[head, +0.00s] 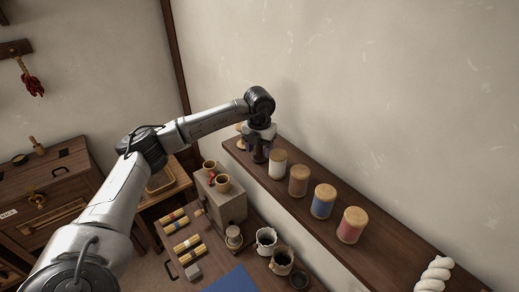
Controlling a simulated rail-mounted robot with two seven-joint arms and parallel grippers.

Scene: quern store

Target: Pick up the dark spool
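My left gripper (260,152) points down at the far end of the wooden wall shelf (400,242), among the spools there. Its dark fingers overlap something dark at that spot, and I cannot tell whether they are open or shut on it. The dark spool cannot be made out clearly; part of a spool with a tan top (241,128) shows just behind and left of the gripper. Along the shelf to the right stand a white spool (277,168), a brown spool (298,184), a blue spool (322,205) and a red spool (350,228). My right gripper is out of view.
A white twisted object (434,274) lies near the shelf's near end. Below is a table with a grey box (228,205), small cups (265,238), yellow rolls (187,244) and a blue mat (232,281). A wooden cabinet (40,195) stands left. The wall closes off the shelf's back.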

